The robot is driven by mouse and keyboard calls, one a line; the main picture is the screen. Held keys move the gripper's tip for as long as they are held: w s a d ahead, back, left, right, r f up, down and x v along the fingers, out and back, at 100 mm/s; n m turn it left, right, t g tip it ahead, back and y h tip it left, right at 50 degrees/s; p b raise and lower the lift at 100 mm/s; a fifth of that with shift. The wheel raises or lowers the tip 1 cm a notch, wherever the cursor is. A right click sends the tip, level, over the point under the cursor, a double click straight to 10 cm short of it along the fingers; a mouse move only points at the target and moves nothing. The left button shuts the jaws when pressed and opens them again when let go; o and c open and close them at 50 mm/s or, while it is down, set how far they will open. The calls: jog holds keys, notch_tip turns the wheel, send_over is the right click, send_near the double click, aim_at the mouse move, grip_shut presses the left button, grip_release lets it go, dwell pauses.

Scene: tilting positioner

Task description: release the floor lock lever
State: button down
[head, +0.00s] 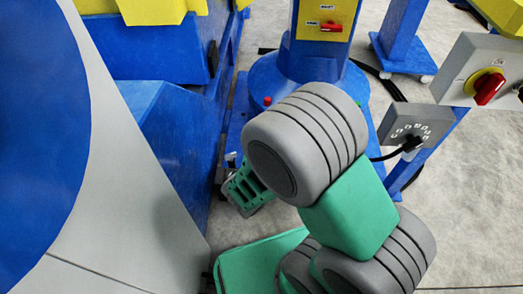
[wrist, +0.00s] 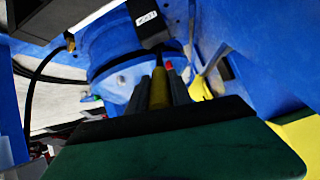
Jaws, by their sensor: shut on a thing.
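My gripper (wrist: 158,88) is shut on a narrow olive-yellow handle (wrist: 159,92), seen between the two grey fingers in the wrist view. The handle looks like the floor lock lever, but its lower part is hidden by my gripper's body. A small red tip (wrist: 169,66) shows just beyond the right finger. In the head view my green gripper (head: 232,162) is low beside the blue base (head: 240,125), partly covered by my arm. The lever cannot be made out there.
A blue column (head: 300,62) with a yellow switch panel (head: 326,18) rises from a round blue base. A red knob (head: 267,101) sits on the base. A grey control box (head: 412,125) on a blue post stands to the right. Large blue machinery (head: 165,125) closes off the left.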

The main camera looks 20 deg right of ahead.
jog(key=shift+s+f, duration=0.2)
jog(key=shift+f, duration=0.1)
jog(key=c, duration=1.5)
grip_release()
jog(key=o, duration=0.3)
jog(key=shift+w+r, duration=0.1)
jog(key=shift+o, duration=0.2)
jog(key=p+v, duration=0.2)
jog(key=v, duration=0.5)
jog(key=shift+s+a+r+p, duration=0.15)
jog(key=shift+s+r+p, duration=0.05)
jog(key=shift+s+p, duration=0.15)
